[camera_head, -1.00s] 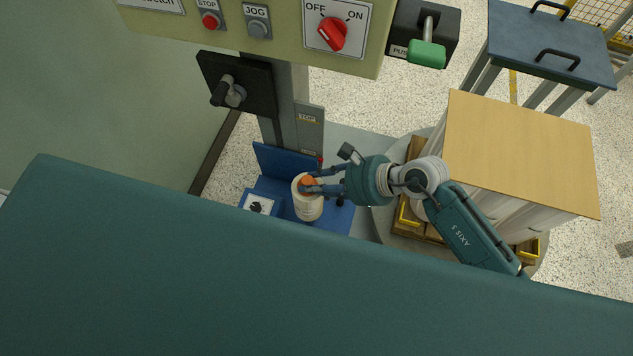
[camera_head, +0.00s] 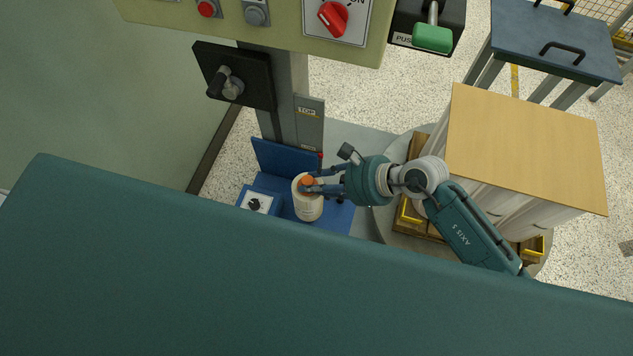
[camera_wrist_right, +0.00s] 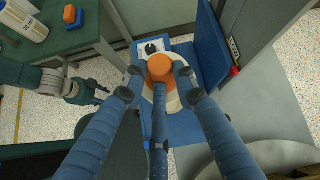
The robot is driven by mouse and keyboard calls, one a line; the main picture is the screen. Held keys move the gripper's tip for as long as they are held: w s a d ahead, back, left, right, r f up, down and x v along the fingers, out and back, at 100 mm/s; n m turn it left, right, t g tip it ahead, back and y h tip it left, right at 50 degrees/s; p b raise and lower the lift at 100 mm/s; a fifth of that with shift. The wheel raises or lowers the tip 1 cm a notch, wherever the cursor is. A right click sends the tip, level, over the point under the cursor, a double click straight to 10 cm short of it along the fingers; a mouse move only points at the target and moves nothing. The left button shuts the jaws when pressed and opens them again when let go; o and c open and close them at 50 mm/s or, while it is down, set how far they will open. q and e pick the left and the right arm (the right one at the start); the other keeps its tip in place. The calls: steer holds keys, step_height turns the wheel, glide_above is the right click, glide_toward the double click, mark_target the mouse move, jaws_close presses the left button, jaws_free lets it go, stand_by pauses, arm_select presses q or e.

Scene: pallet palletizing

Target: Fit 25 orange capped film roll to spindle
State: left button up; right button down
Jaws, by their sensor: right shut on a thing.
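The film roll (camera_head: 308,208) is cream white with an orange cap (camera_head: 308,183). It stands upright on the blue carriage (camera_head: 331,217) beside the grey mast. My right gripper (camera_head: 311,187) comes in from the right, with its fingers shut around the cap. In the right wrist view, the fingers close on the orange cap (camera_wrist_right: 160,68) from several sides, and the cream roll body (camera_wrist_right: 173,102) shows below. The spindle is not distinguishable; the roll's foot is partly hidden. My left gripper (camera_wrist_right: 92,92) shows only in the right wrist view, at left; its finger state is unclear.
A wrapped load with a tan top board (camera_head: 525,145) stands on a wooden pallet to the right, close to my right arm. A control panel (camera_head: 270,30) overhangs the mast. In the right wrist view, another roll (camera_wrist_right: 25,20) stands on a green table at upper left.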

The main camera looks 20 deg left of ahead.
steer(key=shift+s+f+b, duration=0.1)
steer(key=shift+f+b, duration=4.7)
steer(key=shift+f, duration=0.4)
steer(key=c, duration=1.3)
jaws_free()
steer(key=shift+o, duration=0.6)
steer(key=shift+f, duration=0.15)
steer(key=v, duration=1.2)
